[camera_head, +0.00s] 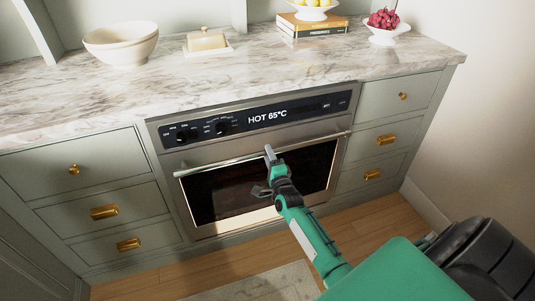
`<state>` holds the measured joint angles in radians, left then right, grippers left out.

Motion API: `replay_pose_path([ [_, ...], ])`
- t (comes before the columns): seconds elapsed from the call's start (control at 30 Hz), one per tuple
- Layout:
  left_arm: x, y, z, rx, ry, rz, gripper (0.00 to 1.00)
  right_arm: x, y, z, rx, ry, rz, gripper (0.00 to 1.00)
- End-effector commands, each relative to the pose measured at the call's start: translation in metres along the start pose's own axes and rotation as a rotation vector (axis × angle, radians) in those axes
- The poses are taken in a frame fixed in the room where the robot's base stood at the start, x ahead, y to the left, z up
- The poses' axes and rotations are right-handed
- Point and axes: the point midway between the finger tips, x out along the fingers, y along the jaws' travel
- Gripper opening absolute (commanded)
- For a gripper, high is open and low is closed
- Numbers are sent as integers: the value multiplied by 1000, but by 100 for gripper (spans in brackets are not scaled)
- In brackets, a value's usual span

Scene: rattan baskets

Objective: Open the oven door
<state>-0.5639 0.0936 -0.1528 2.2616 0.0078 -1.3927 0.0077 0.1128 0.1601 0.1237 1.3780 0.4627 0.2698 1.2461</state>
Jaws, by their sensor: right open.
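The oven (252,165) is built into the cabinet, with a dark control panel reading "HOT 65°C". Its door has a dark glass window (225,190) in a metal frame and looks closed. A long silver handle bar (215,164) runs across the top of the door. My right gripper (267,170) is open in front of the door, near the middle of the handle. Its upper fingertip overlaps the bar in the picture; I cannot tell whether it touches. My green right forearm hides part of the lower door. My left gripper is not in view.
The marble counter (250,75) above holds a white bowl (120,45), a butter dish (207,42), books (312,27) and a fruit bowl (388,32). Drawers with brass pulls flank the oven. A rug (255,285) lies on the wooden floor in front.

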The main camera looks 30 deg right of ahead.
Motion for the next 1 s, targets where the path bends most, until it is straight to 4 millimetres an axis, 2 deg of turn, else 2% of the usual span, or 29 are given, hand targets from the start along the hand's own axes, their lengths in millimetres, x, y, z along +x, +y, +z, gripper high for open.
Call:
replay_pose_path([
  [0.2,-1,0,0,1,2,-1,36,15,0,0,1,0,0,43],
  [0.5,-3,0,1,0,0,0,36,17,0,0,0,0,1,43],
  [0.7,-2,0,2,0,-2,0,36,16,0,0,0,0,1,3],
  [0.73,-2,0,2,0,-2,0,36,16,0,0,0,0,1,0],
  [1.0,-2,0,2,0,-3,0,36,14,1,0,0,-1,-2,0],
])
